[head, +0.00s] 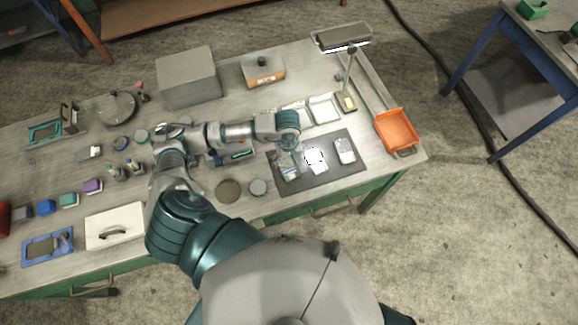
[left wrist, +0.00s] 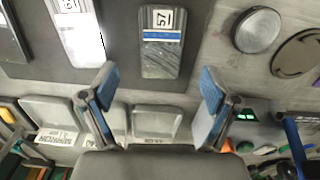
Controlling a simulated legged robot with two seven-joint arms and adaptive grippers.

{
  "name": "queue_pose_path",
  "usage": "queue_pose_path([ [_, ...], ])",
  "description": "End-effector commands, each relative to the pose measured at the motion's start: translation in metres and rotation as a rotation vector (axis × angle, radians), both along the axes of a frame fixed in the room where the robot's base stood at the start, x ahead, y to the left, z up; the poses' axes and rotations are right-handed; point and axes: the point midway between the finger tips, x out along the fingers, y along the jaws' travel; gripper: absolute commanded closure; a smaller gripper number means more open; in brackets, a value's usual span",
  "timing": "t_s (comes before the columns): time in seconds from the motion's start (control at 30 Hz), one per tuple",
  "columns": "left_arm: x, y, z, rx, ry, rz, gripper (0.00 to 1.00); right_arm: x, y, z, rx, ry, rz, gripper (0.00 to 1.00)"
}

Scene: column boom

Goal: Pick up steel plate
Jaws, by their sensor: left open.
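Three flat plates lie in a row on a dark mat (head: 321,180). The left plate (head: 290,174) is partly hidden by my left gripper (head: 291,158). The middle plate (head: 315,160) glares white, and the right plate (head: 345,151) is pale grey. In the left wrist view, a grey brushed-metal plate (left wrist: 160,62) with a "57" label and a blue stripe lies ahead of my open, empty left gripper (left wrist: 160,90), roughly centred between its fingers. The glaring plate (left wrist: 82,38) is left of it. I cannot tell for certain which plate is steel. My right gripper is out of view.
Shallow labelled trays (head: 323,109) stand behind the mat; one tray (left wrist: 60,125) reads "MIRROR". A lamp (head: 342,38) and an orange bin (head: 396,131) are at the right. A round grey disc (head: 258,187) and a dark disc (head: 228,190) lie left of the mat.

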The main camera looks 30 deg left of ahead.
Motion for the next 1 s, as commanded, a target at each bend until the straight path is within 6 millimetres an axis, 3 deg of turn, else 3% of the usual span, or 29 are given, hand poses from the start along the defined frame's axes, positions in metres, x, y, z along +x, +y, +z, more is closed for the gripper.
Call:
queue_pose_path([
  [0.17,-0.002,-0.001,-0.014,0.0,0.004,0.002,0.12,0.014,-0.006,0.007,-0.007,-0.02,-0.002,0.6],
  [0.4,-0.001,-0.003,-0.05,0.001,0.003,0.001,0.12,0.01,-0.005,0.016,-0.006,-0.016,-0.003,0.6],
  [0.7,0.0,-0.004,-0.056,0.003,-0.001,0.0,0.12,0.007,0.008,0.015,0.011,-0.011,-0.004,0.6],
  [1.0,0.001,-0.003,-0.056,0.001,-0.001,0.0,0.88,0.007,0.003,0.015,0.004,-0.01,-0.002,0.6],
])
